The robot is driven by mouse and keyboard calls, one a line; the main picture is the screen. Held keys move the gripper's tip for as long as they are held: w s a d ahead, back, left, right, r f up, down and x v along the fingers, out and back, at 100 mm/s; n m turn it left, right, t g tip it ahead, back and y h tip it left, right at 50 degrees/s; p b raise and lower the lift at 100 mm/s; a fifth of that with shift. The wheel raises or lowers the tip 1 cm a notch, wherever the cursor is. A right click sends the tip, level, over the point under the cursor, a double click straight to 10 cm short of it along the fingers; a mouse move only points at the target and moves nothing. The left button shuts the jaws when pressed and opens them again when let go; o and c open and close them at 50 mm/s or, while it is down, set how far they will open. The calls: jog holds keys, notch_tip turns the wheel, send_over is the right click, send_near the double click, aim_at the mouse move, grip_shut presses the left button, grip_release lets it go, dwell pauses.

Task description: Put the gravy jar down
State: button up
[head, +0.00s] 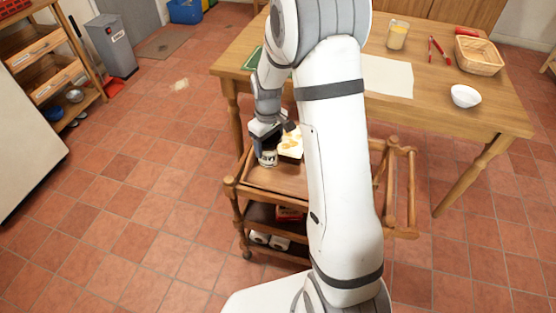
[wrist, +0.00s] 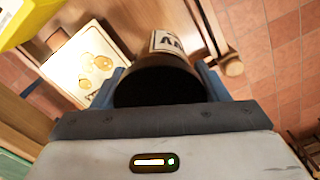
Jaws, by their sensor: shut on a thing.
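The gravy jar (head: 268,158) is a small dark jar with a white lettered label, low over the left part of the wooden trolley's top (head: 284,180) in the head view. My gripper (head: 270,137) is shut around it from above. In the wrist view the jar (wrist: 160,80) is between the blue fingers, its dark end towards the camera and its label at the far side. I cannot tell whether its base touches the trolley top.
A wooden table (head: 310,75) stands behind, with a basket (head: 479,54) and a white bowl (head: 465,97).

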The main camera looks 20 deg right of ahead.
aim_at(269, 156)
jog(key=shift+f, duration=2.95)
jog(key=shift+f, duration=0.15)
jog(key=o, duration=1.3)
jog(key=shift+c, duration=0.2)
